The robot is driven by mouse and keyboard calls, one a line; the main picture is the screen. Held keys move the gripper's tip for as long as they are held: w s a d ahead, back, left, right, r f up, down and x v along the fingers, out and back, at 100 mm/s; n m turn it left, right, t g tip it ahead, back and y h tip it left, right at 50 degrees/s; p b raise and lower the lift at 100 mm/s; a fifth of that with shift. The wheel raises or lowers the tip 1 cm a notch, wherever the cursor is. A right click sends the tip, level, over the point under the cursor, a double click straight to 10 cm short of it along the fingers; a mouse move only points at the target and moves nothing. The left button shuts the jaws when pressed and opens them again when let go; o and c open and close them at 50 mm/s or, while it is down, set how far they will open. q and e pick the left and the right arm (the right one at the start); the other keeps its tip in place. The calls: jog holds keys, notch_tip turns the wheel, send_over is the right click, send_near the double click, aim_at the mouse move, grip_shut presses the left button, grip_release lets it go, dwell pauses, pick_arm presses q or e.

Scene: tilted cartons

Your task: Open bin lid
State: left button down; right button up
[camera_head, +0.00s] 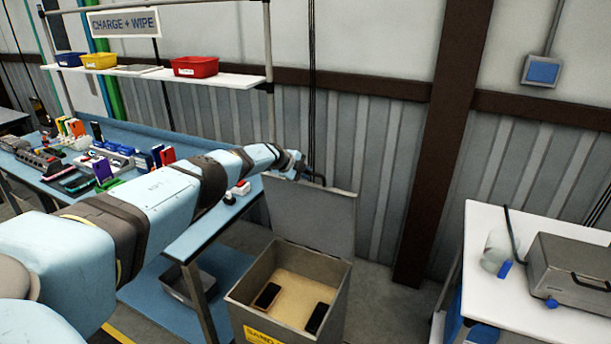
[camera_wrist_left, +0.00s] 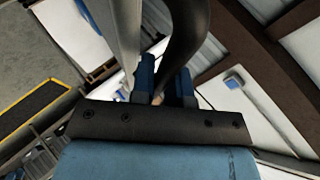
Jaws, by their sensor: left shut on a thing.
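The bin (camera_head: 338,297) is a grey box on the floor with a sand-coloured bottom and a yellow label on its front. Its grey lid (camera_head: 312,220) stands raised at the back edge, and the bin is open. Two dark phone-like items, one on the left (camera_head: 267,296) and one on the right (camera_head: 317,318), lie inside. My left gripper (camera_head: 300,172) is at the lid's top edge, shut on the dark handle (camera_head: 318,180). In the left wrist view its blue fingers (camera_wrist_left: 162,85) close around a dark curved bar (camera_wrist_left: 185,45). My right gripper is not in view.
A blue workbench (camera_head: 200,225) with phones, racks and small items stands left of the bin. A shelf above holds a red tray (camera_head: 195,67) and other trays. A white table (camera_head: 520,265) with a grey machine (camera_head: 575,270) stands at the right. A brown post (camera_head: 440,150) rises behind.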

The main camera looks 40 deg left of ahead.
pick_arm(q)
jog(key=shift+w+d, duration=0.1)
jog(key=shift+w, duration=0.05)
dwell(0.3)
jog(key=c, duration=1.1)
grip_release()
jog(key=p+v, duration=0.4)
jog(key=v, duration=0.9)
jog(key=shift+r, duration=0.25)
